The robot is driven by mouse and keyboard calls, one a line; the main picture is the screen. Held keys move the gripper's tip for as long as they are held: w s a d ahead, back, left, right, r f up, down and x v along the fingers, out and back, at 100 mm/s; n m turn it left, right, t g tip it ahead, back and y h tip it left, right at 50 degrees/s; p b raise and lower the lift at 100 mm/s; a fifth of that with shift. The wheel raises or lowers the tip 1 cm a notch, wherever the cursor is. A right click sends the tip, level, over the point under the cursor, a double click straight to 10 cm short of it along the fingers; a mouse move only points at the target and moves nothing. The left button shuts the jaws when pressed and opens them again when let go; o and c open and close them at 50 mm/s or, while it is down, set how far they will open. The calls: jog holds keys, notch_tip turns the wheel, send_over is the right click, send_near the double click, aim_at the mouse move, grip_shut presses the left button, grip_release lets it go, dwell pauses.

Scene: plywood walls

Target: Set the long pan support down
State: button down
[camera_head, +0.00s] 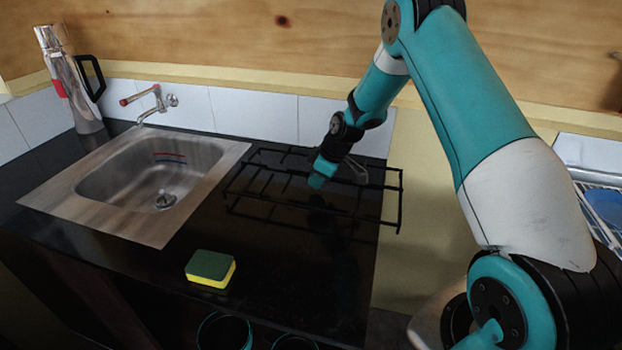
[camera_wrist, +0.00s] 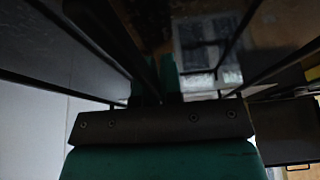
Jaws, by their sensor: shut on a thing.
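The long pan support (camera_head: 262,214) is a black wire-like grid. It is at the right part of the dark counter, just right of the sink, and its right end reaches the counter's right edge. My gripper (camera_head: 318,183) is shut on it near its middle, from above. Its reflection shows in the glossy counter below; I cannot tell for certain whether its feet touch the surface. In the wrist view, dark bars of the pan support (camera_wrist: 95,45) run past my gripper (camera_wrist: 157,85), and the fingertips are dark and hard to make out.
A steel sink (camera_head: 130,225) with a tap (camera_head: 155,103) is left of the pan support. A green and yellow sponge (camera_head: 210,268) lies on the counter (camera_head: 290,290) in front. A silver flask (camera_head: 75,85) stands at the back left. A rack (camera_head: 590,205) is at the far right.

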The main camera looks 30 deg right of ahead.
jog(key=shift+f+b, duration=0.5)
jog(key=shift+f, duration=0.05)
jog(key=c, duration=1.2)
grip_release()
jog(key=shift+f, duration=0.1)
jog(key=b+v, duration=0.3)
jog(key=v, duration=1.5)
